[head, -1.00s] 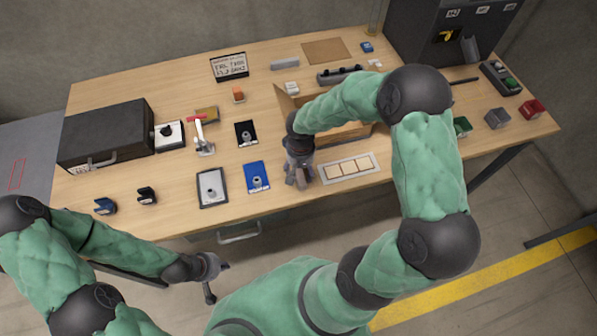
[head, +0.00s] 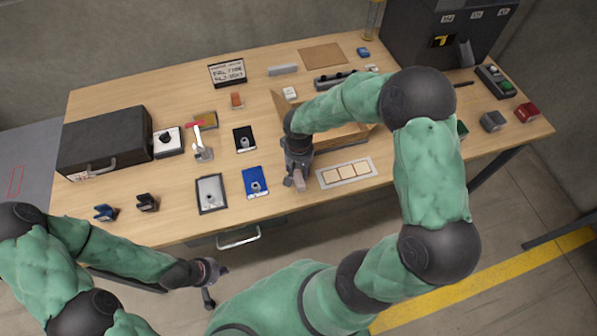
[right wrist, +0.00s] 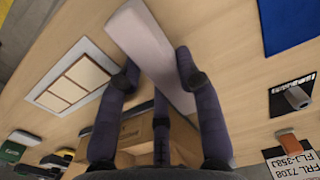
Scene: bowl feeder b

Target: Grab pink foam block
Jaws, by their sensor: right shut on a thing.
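The pink foam block (head: 299,185) is a pale pinkish bar near the front edge of the table, partly hidden by my right gripper (head: 296,181) in the head view. In the right wrist view the block (right wrist: 150,42) lies between the fingers of my right gripper (right wrist: 158,76), which are shut on it from both sides. Its far end sticks out past the fingertips. I cannot tell whether it still touches the table. My left gripper (head: 216,284) is empty in front of the table, its two fingers apart.
A white-framed panel with tan squares (head: 347,173) lies right of the block. An open cardboard box (head: 345,132) stands behind, partly under my right arm. A blue board (head: 256,182) and a grey board (head: 211,192) lie to the left. A black case (head: 105,138) stands far left.

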